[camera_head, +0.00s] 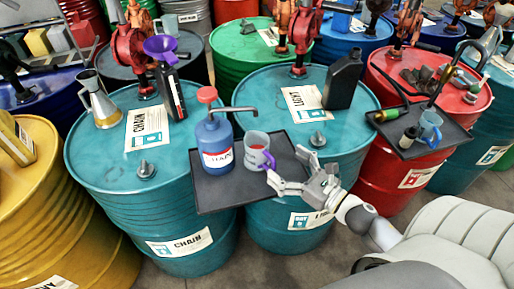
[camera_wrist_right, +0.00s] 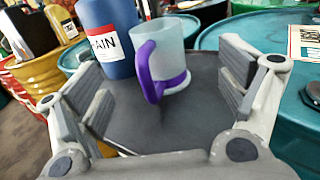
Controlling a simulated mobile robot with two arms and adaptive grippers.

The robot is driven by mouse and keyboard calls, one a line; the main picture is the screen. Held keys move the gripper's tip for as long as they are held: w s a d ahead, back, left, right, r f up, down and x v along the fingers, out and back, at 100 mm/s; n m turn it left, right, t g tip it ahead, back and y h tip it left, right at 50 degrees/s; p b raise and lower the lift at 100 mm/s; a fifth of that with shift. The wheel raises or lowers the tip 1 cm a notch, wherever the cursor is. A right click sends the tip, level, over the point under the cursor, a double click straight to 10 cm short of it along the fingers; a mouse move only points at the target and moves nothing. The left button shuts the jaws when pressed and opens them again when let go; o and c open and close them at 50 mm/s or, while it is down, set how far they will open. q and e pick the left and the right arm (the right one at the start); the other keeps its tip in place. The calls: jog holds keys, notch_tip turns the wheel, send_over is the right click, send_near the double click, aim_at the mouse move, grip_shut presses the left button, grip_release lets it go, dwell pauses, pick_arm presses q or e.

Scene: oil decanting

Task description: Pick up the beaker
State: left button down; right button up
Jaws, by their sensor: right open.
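The beaker (camera_head: 256,153) is a pale translucent cup with a purple handle and a reddish patch on its side. It stands upright on a dark tray (camera_head: 222,190) between two teal drums. It also shows in the right wrist view (camera_wrist_right: 172,45), with its purple handle (camera_wrist_right: 147,72) facing my gripper. My right gripper (camera_head: 288,172) is open and empty, just to the right of the beaker. In the wrist view the beaker stands ahead, beyond and between the open fingers (camera_wrist_right: 165,95). I cannot tell whether any finger touches it. My left gripper is not in view.
A blue pump bottle (camera_head: 214,140) stands close left of the beaker. A black jug (camera_head: 343,80) and a metal flask (camera_head: 97,98) stand on the teal drums.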

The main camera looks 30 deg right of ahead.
aim_at(268, 152)
jog(key=shift+w+a, duration=0.15)
jog(key=shift+w, duration=0.55)
jog(key=shift+w+a+r+p, duration=0.2)
jog(key=shift+w+a+p, duration=0.05)
jog(key=shift+w+p, duration=0.25)
jog(key=shift+w+a+r+p, duration=0.2)
jog(key=shift+w+p, duration=0.25)
jog(key=shift+w, duration=0.05)
jog(key=shift+p+x, duration=0.35)
jog(key=shift+x, duration=0.75)
jog(key=shift+w+a+f, duration=0.1)
jog(key=shift+w+f, duration=0.1)
jog(key=shift+w, duration=0.25)
jog(key=shift+c, duration=0.5)
jog(key=c, duration=1.4)
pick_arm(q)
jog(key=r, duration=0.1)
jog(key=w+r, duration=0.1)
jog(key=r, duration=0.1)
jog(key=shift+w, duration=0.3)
pick_arm(e)
jog(key=shift+c, duration=0.6)
